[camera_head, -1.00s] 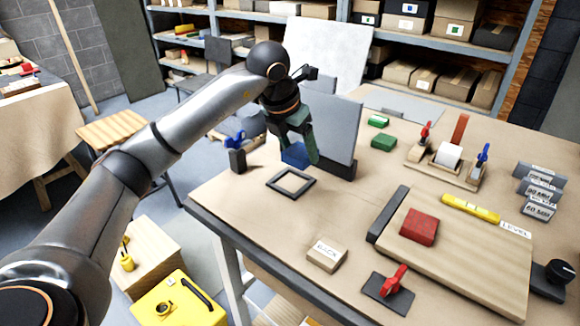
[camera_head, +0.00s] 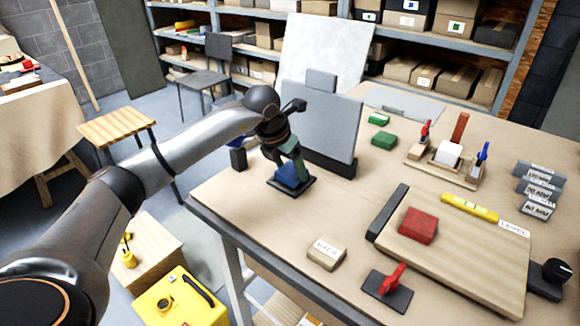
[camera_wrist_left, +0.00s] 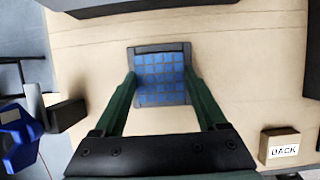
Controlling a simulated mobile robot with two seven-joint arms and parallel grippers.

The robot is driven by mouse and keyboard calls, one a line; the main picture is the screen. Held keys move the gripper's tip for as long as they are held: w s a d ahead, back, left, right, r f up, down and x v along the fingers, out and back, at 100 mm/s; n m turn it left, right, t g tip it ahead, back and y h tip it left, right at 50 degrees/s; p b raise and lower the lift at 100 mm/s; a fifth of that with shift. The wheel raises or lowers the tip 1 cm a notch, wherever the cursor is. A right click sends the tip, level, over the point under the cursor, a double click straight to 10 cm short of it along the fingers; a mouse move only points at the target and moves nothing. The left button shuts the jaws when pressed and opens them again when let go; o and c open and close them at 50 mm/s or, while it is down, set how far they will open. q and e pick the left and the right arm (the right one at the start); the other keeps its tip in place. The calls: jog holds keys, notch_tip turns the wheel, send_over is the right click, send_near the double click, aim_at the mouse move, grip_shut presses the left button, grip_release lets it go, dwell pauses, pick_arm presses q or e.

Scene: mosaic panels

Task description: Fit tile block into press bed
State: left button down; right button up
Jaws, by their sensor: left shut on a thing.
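The tile block (camera_head: 288,176) is blue, and its gridded top faces up in the left wrist view (camera_wrist_left: 160,92). My left gripper (camera_head: 289,164) is shut on it, with a green finger on each side. The dark square frame, which looks like the press bed (camera_head: 299,191), lies on the table right under the block. In the left wrist view its dark edge (camera_wrist_left: 160,48) shows beyond the block. The block lines up with the frame's opening, but I cannot tell whether it is fully seated. My right gripper is out of view.
A grey upright panel (camera_head: 320,120) stands just behind the frame. A block labelled BACK (camera_head: 326,253) lies in front. A wooden board (camera_head: 465,250) with a red block (camera_head: 418,225) is to the right. Table between them is clear.

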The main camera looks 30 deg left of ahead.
pick_arm(q)
jog(key=shift+f+b, duration=0.35)
jog(key=shift+f, duration=0.2)
jog(key=shift+c, duration=0.2)
grip_release()
jog(key=shift+s, duration=0.1)
jog(key=shift+o, duration=0.2)
jog(key=shift+f, duration=0.1)
jog(key=shift+d+f, duration=0.1)
jog(key=shift+d, duration=0.05)
jog(key=shift+r, duration=0.25)
jog(key=v, duration=1.3)
jog(key=shift+w+p, duration=0.3)
jog(key=shift+r, duration=0.1)
